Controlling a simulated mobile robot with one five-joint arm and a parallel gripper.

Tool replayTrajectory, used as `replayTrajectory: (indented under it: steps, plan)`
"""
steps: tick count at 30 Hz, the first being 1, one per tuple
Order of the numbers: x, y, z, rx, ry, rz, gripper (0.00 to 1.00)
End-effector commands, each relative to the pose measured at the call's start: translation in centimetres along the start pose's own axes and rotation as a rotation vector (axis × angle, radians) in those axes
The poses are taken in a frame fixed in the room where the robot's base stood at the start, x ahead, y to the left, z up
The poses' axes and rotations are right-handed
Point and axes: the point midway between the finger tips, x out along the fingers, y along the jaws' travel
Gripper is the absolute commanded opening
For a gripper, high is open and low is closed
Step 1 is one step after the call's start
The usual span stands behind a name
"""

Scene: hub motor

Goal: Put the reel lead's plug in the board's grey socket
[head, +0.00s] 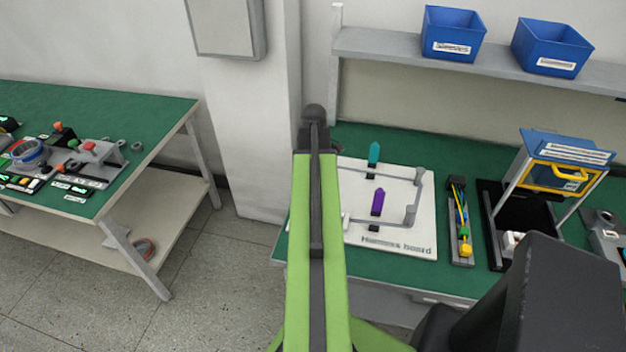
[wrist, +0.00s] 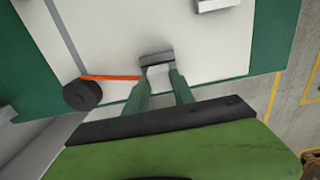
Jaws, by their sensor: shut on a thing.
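In the wrist view my gripper (wrist: 160,84) has its two green fingers closed in on a small pale block (wrist: 158,73), which appears to be the plug. A grey piece (wrist: 155,58) lies right at the fingertips; it may be the grey socket, and I cannot tell whether the plug is in it. An orange lead (wrist: 110,77) runs from a dark round piece (wrist: 83,95), perhaps the reel or a peg, to the left finger. The white harness board (head: 400,247) is partly hidden by my green arm in the head view, and my gripper does not show there.
The board carries a teal piece (head: 374,154), a purple piece (head: 378,201) and grey posts (head: 410,214). Right of it stand a grey tray with coloured wires (head: 460,222) and a black bin (head: 497,203). Blue bins (head: 453,32) sit on the shelf. Another green bench (head: 110,105) is at left.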

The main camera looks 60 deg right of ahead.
Motion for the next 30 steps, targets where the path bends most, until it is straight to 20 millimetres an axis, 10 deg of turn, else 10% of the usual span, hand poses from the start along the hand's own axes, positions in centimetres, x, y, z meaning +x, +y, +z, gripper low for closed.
replayTrajectory:
  steps: [21, 22, 30]
  plan:
    - [0.97, -0.01, -0.02, 0.000, 0.000, 0.000, 0.00]
    - [0.97, -0.01, -0.02, 0.000, 0.000, 0.000, 0.31]
    - [0.97, -0.01, -0.03, -0.001, 0.000, 0.000, 0.56]
